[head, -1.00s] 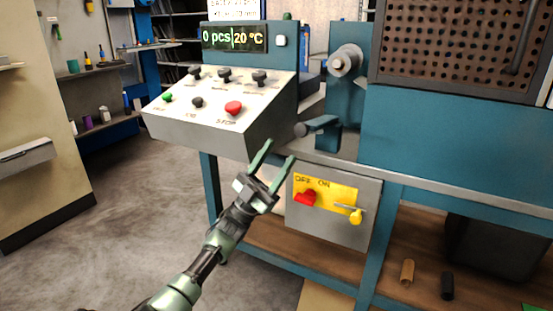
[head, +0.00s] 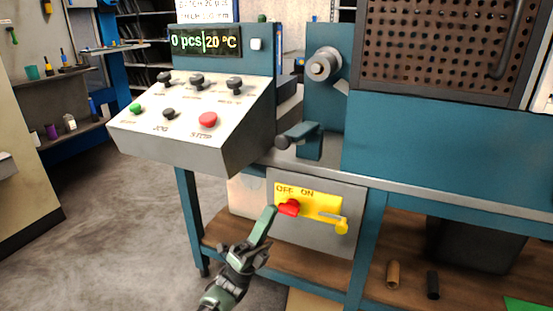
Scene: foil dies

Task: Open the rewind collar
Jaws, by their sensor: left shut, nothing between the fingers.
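A grey round collar-like part (head: 323,65) sits on a blue upright at the back of the machine; I take it for the rewind collar, but cannot be sure. A blue lever with a dark knob (head: 300,137) stands below it on the machine's edge. My left gripper (head: 271,209) is low in front of the machine, well below both parts. Its fingers are together and empty. Their tips appear just left of the red switch (head: 289,208) on the yellow OFF/ON plate; contact cannot be told. My right gripper is out of view.
A sloped control panel (head: 181,132) with several knobs and a red stop button (head: 208,120) juts out at the left. A perforated guard (head: 440,50) stands at the upper right. Floor at left is free.

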